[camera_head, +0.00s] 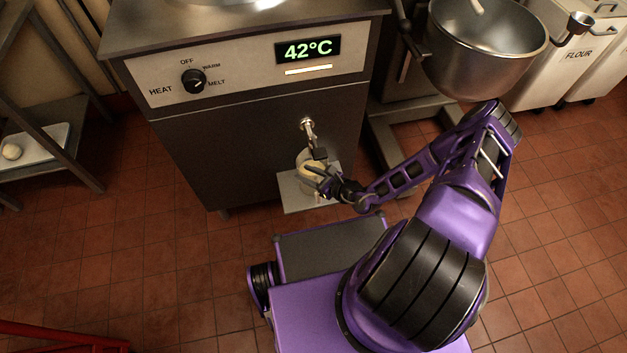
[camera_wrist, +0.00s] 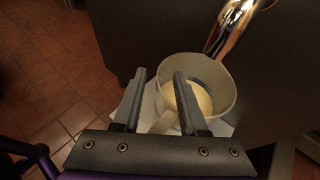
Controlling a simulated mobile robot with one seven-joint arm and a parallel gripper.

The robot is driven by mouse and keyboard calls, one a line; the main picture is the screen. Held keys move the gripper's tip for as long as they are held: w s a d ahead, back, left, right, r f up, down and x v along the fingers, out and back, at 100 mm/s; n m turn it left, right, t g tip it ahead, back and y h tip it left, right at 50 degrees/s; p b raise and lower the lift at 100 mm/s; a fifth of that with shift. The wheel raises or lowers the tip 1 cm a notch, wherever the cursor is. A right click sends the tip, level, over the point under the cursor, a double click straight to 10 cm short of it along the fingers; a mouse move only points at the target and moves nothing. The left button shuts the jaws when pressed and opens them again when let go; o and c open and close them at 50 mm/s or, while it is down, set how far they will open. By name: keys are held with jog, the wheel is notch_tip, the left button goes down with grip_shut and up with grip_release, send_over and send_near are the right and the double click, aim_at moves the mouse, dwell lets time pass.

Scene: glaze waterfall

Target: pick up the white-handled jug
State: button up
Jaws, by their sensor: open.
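The jug (camera_head: 304,157) is pale, with a light handle, and stands upright on a small metal shelf (camera_head: 291,197) under the spout. In the wrist view the jug (camera_wrist: 228,104) holds something pale yellow. Its handle (camera_wrist: 163,123) points toward my gripper (camera_wrist: 160,76) and shows in the gap between the two fingers. The right finger covers part of the jug's rim and opening. My gripper also shows in the head view (camera_head: 313,179), open, at the jug's near right side. I cannot tell whether a finger touches the jug.
The metal spout (camera_head: 307,126) hangs just above the jug, and its shiny pipe (camera_wrist: 230,28) is close in the wrist view. The dark machine (camera_head: 225,140) with a 42°C display stands behind. A mixing bowl (camera_head: 480,60) is at upper right. Tiled floor (camera_head: 560,230) is open at right.

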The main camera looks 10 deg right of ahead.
grip_shut()
dwell(1.4)
